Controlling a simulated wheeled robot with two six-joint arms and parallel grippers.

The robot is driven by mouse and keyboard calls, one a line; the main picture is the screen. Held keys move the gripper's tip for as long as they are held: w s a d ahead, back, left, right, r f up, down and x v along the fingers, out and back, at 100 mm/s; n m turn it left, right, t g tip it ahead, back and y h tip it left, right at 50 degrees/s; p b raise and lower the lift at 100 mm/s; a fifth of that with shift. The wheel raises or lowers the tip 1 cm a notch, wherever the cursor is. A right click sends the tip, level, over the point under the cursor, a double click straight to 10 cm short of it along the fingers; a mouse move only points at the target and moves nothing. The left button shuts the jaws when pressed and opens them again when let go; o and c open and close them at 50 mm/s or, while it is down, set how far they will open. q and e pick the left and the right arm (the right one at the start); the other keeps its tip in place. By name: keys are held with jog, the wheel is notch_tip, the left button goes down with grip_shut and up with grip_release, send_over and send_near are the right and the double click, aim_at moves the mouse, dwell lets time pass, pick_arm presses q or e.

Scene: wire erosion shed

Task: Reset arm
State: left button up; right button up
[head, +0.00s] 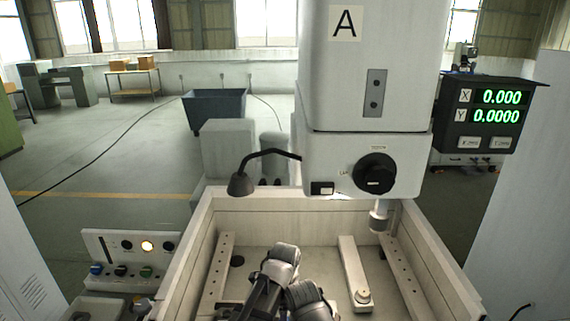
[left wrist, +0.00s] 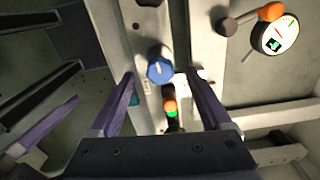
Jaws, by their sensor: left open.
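My left gripper (left wrist: 160,77) is open in the left wrist view, its two fingers spread with nothing held between them. A blue knob with a pale pointer line (left wrist: 160,68) shows beyond and between the fingertips. I cannot tell how far it is from them. Below it in the picture is a small part lit orange and green (left wrist: 170,106). In the head view, grey and black parts of my own arms fill the bottom middle, over the tank. I cannot make out either gripper's fingers there.
The pale tank (head: 188,248) has raised walls around my arm parts. The machine head (head: 365,75) hangs above it. A control panel (head: 130,240) with coloured knobs and an amber light stands left. A readout box (head: 490,112) is at right. A round dial (left wrist: 279,35) shows in the wrist view.

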pick_arm(q)
notch_tip(320, 180, down, 5)
jog(key=b, duration=0.4)
jog(key=shift+r+n, duration=0.2)
jog(key=shift+n, duration=0.6)
